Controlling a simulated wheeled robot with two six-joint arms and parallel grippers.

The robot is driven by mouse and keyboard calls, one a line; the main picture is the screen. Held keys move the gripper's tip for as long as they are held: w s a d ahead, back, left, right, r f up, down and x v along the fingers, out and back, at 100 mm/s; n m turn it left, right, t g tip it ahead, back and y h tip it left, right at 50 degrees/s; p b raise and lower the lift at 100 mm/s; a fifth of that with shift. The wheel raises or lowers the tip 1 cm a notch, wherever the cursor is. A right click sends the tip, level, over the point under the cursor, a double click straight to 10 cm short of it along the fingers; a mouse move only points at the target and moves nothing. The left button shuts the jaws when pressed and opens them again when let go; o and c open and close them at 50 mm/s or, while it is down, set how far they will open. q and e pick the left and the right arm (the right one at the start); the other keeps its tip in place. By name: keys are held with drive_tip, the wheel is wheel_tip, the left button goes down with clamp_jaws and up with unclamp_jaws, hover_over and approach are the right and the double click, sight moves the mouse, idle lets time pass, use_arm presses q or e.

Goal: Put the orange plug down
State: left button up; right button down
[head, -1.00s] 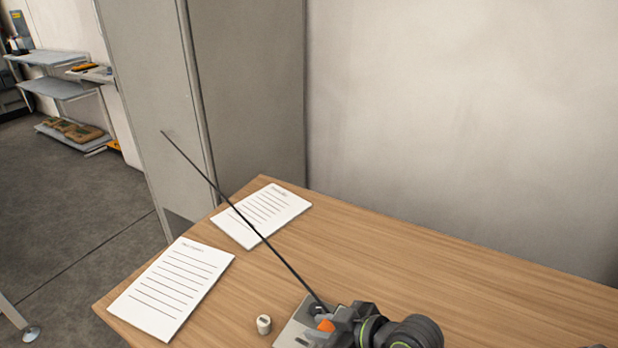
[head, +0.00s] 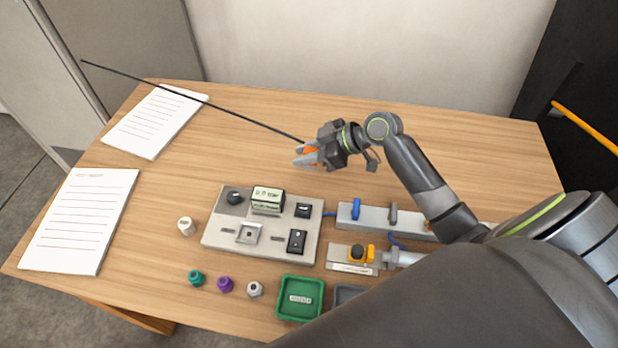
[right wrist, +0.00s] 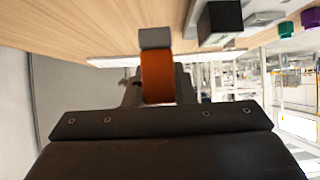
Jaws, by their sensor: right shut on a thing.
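My right gripper (head: 308,153) is shut on the orange plug (head: 311,149), over the wooden table beyond the control panel (head: 222,228). In the right wrist view the orange plug (right wrist: 156,80) stands between the jaws, with a grey end (right wrist: 154,38) pointing away from the gripper. Whether the plug touches the table cannot be told, but bare wood shows around it. My left gripper is not in view.
The panel has a display (head: 267,199), switches and a square socket (head: 248,234).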

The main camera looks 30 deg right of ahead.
wheel_tip(320, 180, down, 8)
drive_tip(key=shift+r+p, duration=0.25)
drive_tip(key=shift+p, duration=0.1)
drive_tip(key=shift+f, duration=0.1)
drive_tip(key=c, duration=1.2)
unclamp_jaws()
